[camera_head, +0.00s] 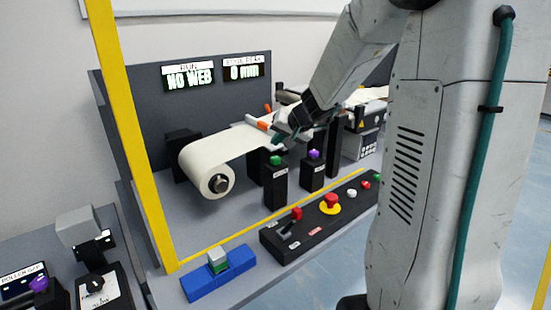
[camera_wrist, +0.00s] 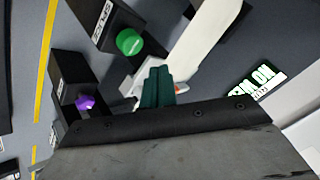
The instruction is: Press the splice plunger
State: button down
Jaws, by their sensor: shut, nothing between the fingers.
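Two black posts stand on the machine deck, one with a green button (camera_head: 276,161) and one with a purple button (camera_head: 314,155). My gripper (camera_wrist: 158,72) has teal fingers, shut and empty, apart from both buttons in the picture. In the head view my gripper (camera_head: 282,137) is over the white web, behind the posts, its tips partly hidden.
A white roll (camera_head: 205,170) feeds a web under my gripper. Orange-tipped parts (camera_head: 262,125) sit close by. A black control panel (camera_head: 285,250) with several buttons and a blue block (camera_head: 205,285) lie in front. A yellow post (camera_head: 130,130) rises at left. A display (camera_head: 189,77) reads "NO WEB".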

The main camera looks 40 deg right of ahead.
aim_at(278, 159)
jog(key=shift+f, duration=1.35)
jog(key=shift+f, duration=0.1)
dwell(1.0)
jog(key=shift+f, duration=0.3)
jog(key=shift+f, duration=0.8)
dwell(0.7)
jog(key=shift+r, duration=1.25)
jog(key=shift+r, duration=2.5)
